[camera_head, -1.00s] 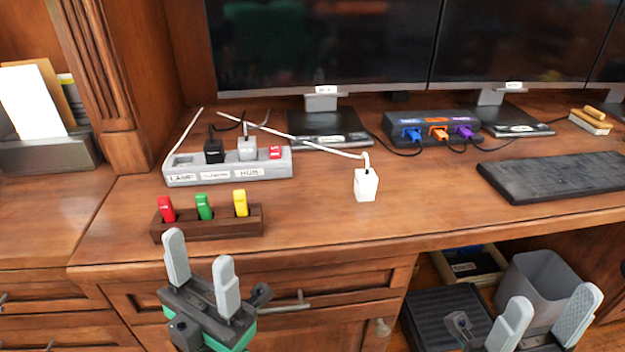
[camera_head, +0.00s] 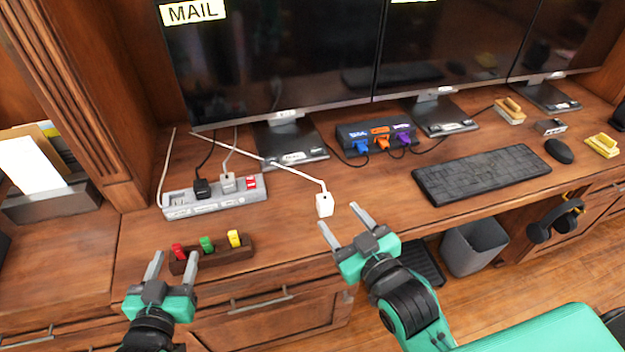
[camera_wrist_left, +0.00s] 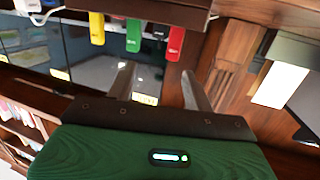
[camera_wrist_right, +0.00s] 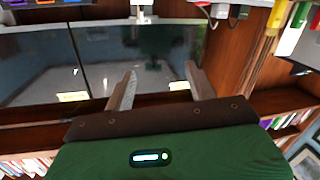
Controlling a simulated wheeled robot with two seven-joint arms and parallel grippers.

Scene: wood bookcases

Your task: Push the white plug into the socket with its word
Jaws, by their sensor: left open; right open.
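The white plug (camera_head: 324,205) stands on the desk right of the power strip, its white cord running back left. Any word on it is too small to read. The grey power strip (camera_head: 258,195) has a bare-looking left end, a black plug (camera_head: 203,188), a grey-white plug (camera_head: 228,182) and a red switch (camera_head: 252,182). Labels run along its front; I cannot read them now. My right gripper (camera_head: 344,226) is open and empty, just in front and right of the white plug. My left gripper (camera_head: 171,268) is open and empty in front of the stick holder.
A dark wood holder (camera_head: 215,259) with red, green and yellow sticks stands before the strip. A hub (camera_head: 350,133) with coloured plugs, monitor stands and a keyboard (camera_head: 480,174) lie behind and right. Bare desk separates the strip and the white plug.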

